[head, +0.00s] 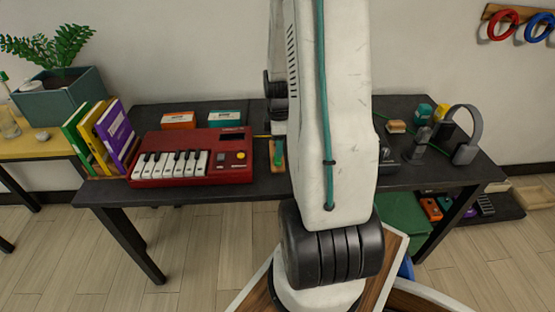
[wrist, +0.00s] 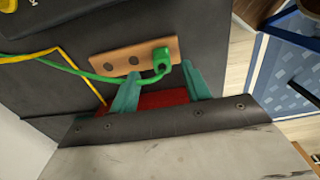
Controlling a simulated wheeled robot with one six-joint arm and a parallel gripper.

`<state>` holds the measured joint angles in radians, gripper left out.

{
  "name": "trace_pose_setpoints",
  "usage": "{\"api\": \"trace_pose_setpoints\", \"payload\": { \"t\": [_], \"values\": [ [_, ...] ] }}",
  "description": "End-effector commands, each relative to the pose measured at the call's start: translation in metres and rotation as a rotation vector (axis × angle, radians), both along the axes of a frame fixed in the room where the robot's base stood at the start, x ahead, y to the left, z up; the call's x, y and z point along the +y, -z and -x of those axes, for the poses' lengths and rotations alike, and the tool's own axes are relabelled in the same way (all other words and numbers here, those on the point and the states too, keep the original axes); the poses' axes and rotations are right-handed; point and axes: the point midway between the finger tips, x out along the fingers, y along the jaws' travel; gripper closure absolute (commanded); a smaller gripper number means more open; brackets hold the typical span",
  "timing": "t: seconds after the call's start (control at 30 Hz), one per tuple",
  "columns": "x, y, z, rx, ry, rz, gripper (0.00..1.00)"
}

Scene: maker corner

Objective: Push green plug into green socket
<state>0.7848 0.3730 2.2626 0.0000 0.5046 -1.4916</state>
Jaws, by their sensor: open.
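The green plug (wrist: 160,57) stands at one end of a wooden strip with dark round holes (wrist: 118,61) in the wrist view. A green cable loops away from it to the left. My gripper (wrist: 161,71) is open. Its two teal fingers reach toward the plug, one on each side, and I see no clear contact. I cannot make out a green socket in either view.
A red keyboard device (head: 190,157) sits on the dark table (head: 110,193) left of my arm. Orange (head: 178,120) and teal (head: 225,118) boxes lie behind it. Books (head: 100,135) stand at left, a headphone stand (head: 466,135) at right. A yellow cable (wrist: 65,57) crosses the green one.

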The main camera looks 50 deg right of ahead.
Motion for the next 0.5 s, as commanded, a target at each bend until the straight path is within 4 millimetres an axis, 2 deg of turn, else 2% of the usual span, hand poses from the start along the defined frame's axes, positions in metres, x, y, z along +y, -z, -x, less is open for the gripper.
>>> {"api": "trace_pose_setpoints", "payload": {
  "t": [0.2, 0.3, 0.5],
  "values": [
    [0.005, 0.034, 0.001, 0.003, -0.001, -0.004, 0.53],
    [0.004, 0.044, 0.0, 0.002, 0.0, -0.002, 0.53],
    [0.004, 0.049, 0.0, 0.001, 0.0, -0.001, 0.53]
  ]
}}
